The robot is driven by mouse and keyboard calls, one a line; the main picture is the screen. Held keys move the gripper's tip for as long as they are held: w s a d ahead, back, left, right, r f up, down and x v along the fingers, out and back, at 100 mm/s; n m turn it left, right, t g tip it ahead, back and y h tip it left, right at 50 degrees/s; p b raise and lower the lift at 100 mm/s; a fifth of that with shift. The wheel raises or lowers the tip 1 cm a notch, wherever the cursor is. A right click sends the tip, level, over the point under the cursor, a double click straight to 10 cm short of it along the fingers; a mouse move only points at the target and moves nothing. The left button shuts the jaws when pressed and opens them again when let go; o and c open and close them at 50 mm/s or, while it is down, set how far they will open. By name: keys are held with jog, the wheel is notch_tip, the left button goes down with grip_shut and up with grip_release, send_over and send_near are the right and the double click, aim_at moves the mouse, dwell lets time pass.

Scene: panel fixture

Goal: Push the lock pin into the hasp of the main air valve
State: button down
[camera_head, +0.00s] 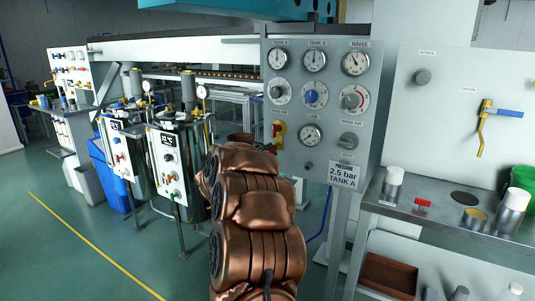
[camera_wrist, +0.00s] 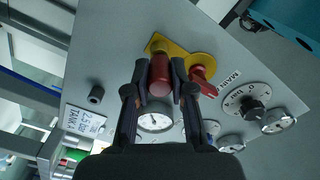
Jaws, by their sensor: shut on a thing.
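In the wrist view my gripper (camera_wrist: 160,88) is shut on the red lock pin (camera_wrist: 160,76), a thick red cylinder between its two dark fingertips. The pin's far end is against or just in front of the yellow hasp (camera_wrist: 200,62); how deep it sits cannot be told. The main air valve's red handle (camera_wrist: 204,80) is right of the pin, beside the "MAIN" label. In the head view the valve (camera_head: 278,131) shows as a small yellow and red patch at the panel's left edge. There my copper-coloured arm hides the gripper and pin.
The grey panel (camera_head: 322,110) carries several gauges and knobs, with a line gauge (camera_wrist: 155,118) just below the fingers in the wrist view. A shelf (camera_head: 400,207) at right holds cans and a red T-shaped piece (camera_head: 423,206). Tank units (camera_head: 170,160) stand at left.

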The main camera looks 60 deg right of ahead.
jog(key=shift+d, duration=0.55)
jog(key=c, duration=0.9)
grip_release()
jog(key=a, duration=1.2)
jog(key=shift+s, duration=0.25)
jog(key=shift+w, duration=0.1)
